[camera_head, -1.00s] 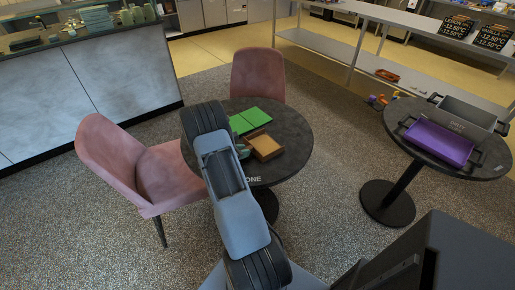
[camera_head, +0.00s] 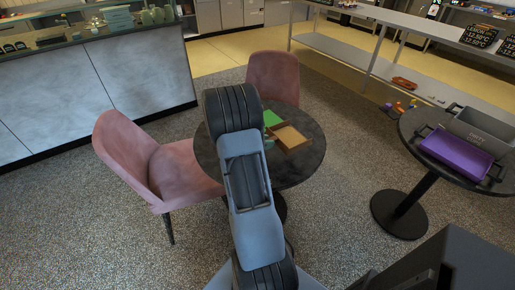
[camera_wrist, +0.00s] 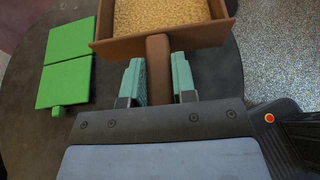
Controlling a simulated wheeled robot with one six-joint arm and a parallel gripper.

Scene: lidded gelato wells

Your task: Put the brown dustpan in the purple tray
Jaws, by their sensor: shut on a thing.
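The brown dustpan (camera_head: 291,137) is over the round dark table, and the arm partly hides it in the head view. In the wrist view its tan-lined pan (camera_wrist: 165,14) is at the top, with its brown handle (camera_wrist: 158,68) pointing toward me. My gripper (camera_wrist: 158,84) has teal fingers on either side of the handle and is shut on it. I cannot tell how far the dustpan is above the tabletop. The purple tray (camera_head: 457,153) is on another round dark table at the right, well away from my gripper.
A green folded thing (camera_wrist: 68,65) lies on the near table (camera_head: 305,165), left of the dustpan. A grey bin (camera_head: 480,130) stands behind the purple tray. Pink chairs (camera_head: 272,78) (camera_head: 150,165) stand behind and left of the near table. Open floor (camera_head: 345,180) separates the tables.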

